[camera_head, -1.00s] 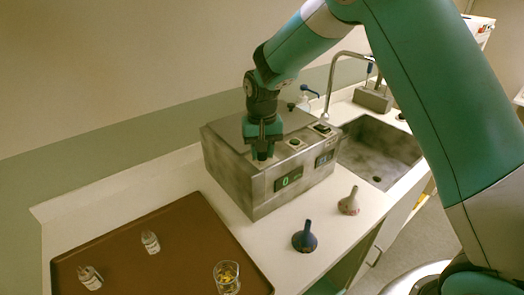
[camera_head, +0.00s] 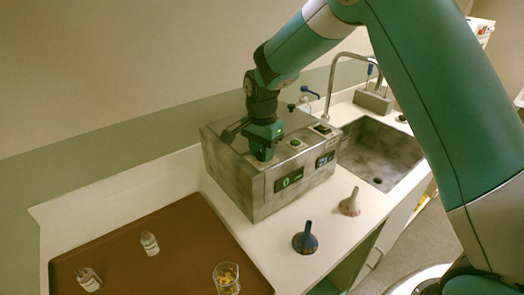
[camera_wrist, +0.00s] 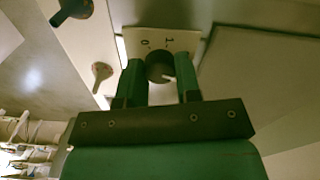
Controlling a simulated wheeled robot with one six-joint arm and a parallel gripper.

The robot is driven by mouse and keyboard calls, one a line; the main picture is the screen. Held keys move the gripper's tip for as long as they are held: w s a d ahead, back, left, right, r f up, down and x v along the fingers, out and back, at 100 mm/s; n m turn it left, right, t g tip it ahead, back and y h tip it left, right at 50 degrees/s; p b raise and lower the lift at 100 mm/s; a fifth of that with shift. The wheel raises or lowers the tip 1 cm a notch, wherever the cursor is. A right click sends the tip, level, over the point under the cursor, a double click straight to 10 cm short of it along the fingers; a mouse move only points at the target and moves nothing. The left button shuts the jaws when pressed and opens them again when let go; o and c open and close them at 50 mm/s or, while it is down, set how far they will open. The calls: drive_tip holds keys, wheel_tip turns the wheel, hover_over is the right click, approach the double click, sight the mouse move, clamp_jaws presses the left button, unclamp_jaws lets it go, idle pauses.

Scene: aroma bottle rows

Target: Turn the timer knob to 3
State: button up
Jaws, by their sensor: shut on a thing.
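The timer knob (camera_wrist: 159,67) is a dark round knob on a pale dial plate (camera_wrist: 178,40) in the wrist view. The marks 0 and 1 show on the plate; a 3 cannot be seen. My gripper (camera_wrist: 160,77) is shut on the knob, one green finger on each side. In the head view my gripper (camera_head: 262,154) points down onto the top of the grey metal machine (camera_head: 230,180) and hides the knob. The green display (camera_head: 289,179) on the machine's front reads 0.
A second display (camera_head: 325,159) and another control (camera_head: 322,129) are at the machine's right. A brown tray (camera_head: 185,260) holds two bottles and a glass. A sink (camera_head: 380,150) is behind right.

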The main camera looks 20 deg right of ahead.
drive_tip(key=shift+w+r+m, duration=0.15)
drive_tip(key=shift+r+m, duration=0.05)
drive_tip(key=shift+m, duration=0.5)
drive_tip(key=o, duration=0.9)
drive_tip(key=shift+f, duration=0.1)
wheel_tip(320, 180, up, 18)
drive_tip(key=b, duration=0.3)
drive_tip(key=shift+d+f, duration=0.1)
drive_tip(key=shift+f, duration=0.15)
drive_tip(key=shift+s, duration=0.2)
